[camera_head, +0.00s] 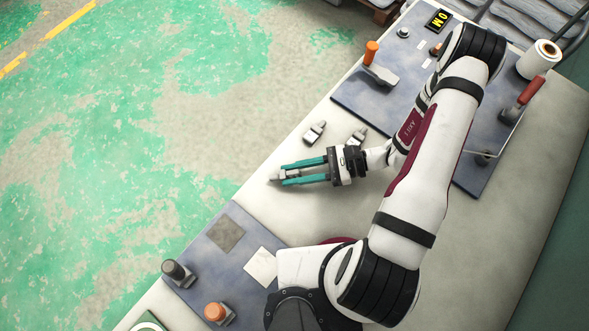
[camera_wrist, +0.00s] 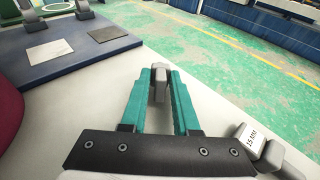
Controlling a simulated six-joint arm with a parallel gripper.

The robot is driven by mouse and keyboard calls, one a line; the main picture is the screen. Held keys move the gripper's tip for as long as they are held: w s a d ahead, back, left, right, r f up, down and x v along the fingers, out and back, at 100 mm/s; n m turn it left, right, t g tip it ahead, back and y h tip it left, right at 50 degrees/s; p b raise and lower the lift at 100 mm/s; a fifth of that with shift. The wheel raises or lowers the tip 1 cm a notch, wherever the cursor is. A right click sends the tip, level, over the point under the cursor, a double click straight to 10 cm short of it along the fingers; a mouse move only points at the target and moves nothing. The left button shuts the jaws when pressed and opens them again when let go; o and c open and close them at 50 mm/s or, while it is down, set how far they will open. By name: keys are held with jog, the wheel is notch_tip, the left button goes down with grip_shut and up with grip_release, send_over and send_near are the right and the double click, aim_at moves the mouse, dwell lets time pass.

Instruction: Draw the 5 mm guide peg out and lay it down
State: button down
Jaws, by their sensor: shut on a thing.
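My gripper (camera_head: 286,175) has teal fingers and is shut on a small grey peg (camera_wrist: 159,84), presumably the 5 mm guide peg, though no size mark shows on it. The peg's pale tip pokes out past the fingertips in the head view, near the bench's floor-side edge. I cannot tell whether it touches the bench top. In the wrist view one nearby peg (camera_wrist: 249,140) has a label that seems to read 15 MM.
A blue-grey plate (camera_head: 205,262) with dark and light square pads and knobs lies at lower left. Another plate (camera_head: 365,100) carries an orange-handled lever (camera_head: 371,53) and a red-handled crank (camera_head: 531,90). A white roll (camera_head: 540,60) stands behind.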

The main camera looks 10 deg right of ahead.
jog(key=shift+f, duration=0.1)
jog(key=c, duration=0.6)
grip_release()
jog(key=v, duration=1.5)
jog(key=shift+d, duration=0.4)
